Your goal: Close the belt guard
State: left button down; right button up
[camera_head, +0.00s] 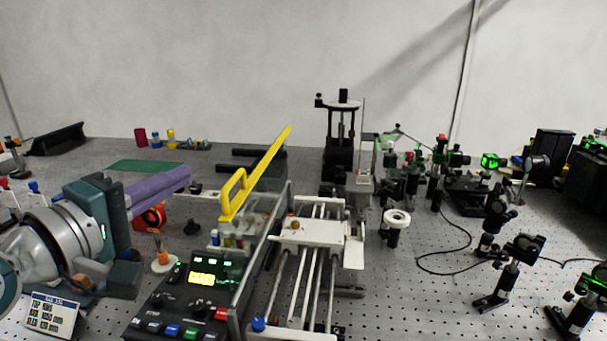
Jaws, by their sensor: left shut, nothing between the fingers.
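The belt guard (262,171) is a yellow bar with a loop handle at its near end. It stands raised and slanted above the left side of a stage with pale rails (314,276), so it looks open. What joins it to the stage is hard to make out. My left gripper (187,178) comes in from the left, with a teal body and long purple fingers. The fingers are shut and empty, with their tips left of the yellow handle and apart from it. My right gripper is not in view.
A control box (188,302) with a lit display stands in front of the guard. An orange-topped piece on a white base (163,262) stands below my left gripper. A label card (52,312) is at the lower left. Optical mounts (512,268) and cables fill the right side.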

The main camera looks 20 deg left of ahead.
pick_arm(q)
jog(key=shift+w+d+f+p, duration=0.2)
jog(key=shift+w+d+p, duration=0.3)
jog(key=shift+d, duration=0.5)
jog(key=shift+w+d+f+p, duration=0.25)
jog(key=shift+w+d, duration=0.35)
jog(key=shift+d, duration=0.35)
